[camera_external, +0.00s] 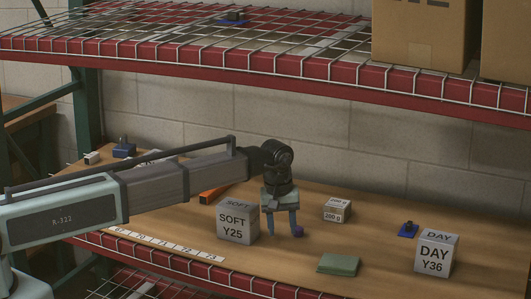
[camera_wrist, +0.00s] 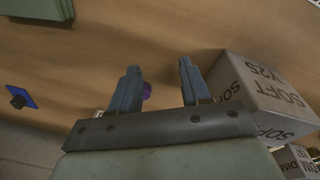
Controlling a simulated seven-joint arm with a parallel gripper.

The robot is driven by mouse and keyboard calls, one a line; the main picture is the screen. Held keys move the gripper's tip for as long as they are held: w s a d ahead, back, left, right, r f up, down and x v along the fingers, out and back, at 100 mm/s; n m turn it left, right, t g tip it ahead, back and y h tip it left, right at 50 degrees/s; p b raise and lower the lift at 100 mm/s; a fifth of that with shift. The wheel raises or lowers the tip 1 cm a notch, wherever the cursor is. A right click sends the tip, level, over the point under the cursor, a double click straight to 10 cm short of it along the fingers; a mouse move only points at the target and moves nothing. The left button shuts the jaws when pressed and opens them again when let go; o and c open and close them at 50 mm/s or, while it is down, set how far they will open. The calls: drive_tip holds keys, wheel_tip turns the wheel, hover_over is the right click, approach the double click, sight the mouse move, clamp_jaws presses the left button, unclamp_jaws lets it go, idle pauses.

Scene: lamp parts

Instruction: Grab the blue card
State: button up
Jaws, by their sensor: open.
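The blue card (camera_external: 403,232) is a small flat blue square with a black knob-like piece on it. It lies on the wooden shelf, left of the DAY Y36 box, and shows at the left edge of the wrist view (camera_wrist: 27,92). My gripper (camera_external: 284,233) is open, pointing down beside the SOFT Y25 box, well left of the card in the external view. In the wrist view its two fingers (camera_wrist: 159,75) are spread, with a small purple thing (camera_wrist: 147,91) partly hidden by the left finger. I cannot tell whether they touch.
The SOFT Y25 box (camera_external: 237,223) stands close beside my gripper. A green block (camera_external: 338,265), a 200 g box (camera_external: 337,210) and the DAY Y36 box (camera_external: 436,253) stand to the right. Another blue item (camera_external: 123,151) sits far left. A wire shelf (camera_external: 300,62) hangs above.

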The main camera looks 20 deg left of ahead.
drive_tip(key=w+d+r+m+t, duration=0.1)
drive_tip(key=w+d+r+m, duration=0.1)
drive_tip(key=w+d, duration=0.5)
drive_tip(key=w+d+r+m+t, duration=0.1)
drive_tip(key=w+d+r, duration=0.3)
drive_tip(key=d, duration=0.5)
drive_tip(key=m+t, duration=0.1)
drive_tip(key=m, duration=0.1)
approach(410, 221)
drive_tip(key=w+f, duration=0.1)
drive_tip(key=f, duration=0.1)
drive_tip(key=shift+w+d+f, duration=0.3)
drive_tip(key=shift+w+d, duration=0.05)
drive_tip(key=shift+w, duration=0.05)
drive_tip(key=shift+a+x, duration=0.15)
drive_tip(key=shift+x, duration=1.25)
drive_tip(key=shift+a+x, duration=0.1)
drive_tip(key=shift+x, duration=1.25)
drive_tip(key=shift+s+f, duration=0.1)
drive_tip(key=shift+s, duration=0.05)
drive_tip(key=shift+c, duration=0.5)
clamp_jaws()
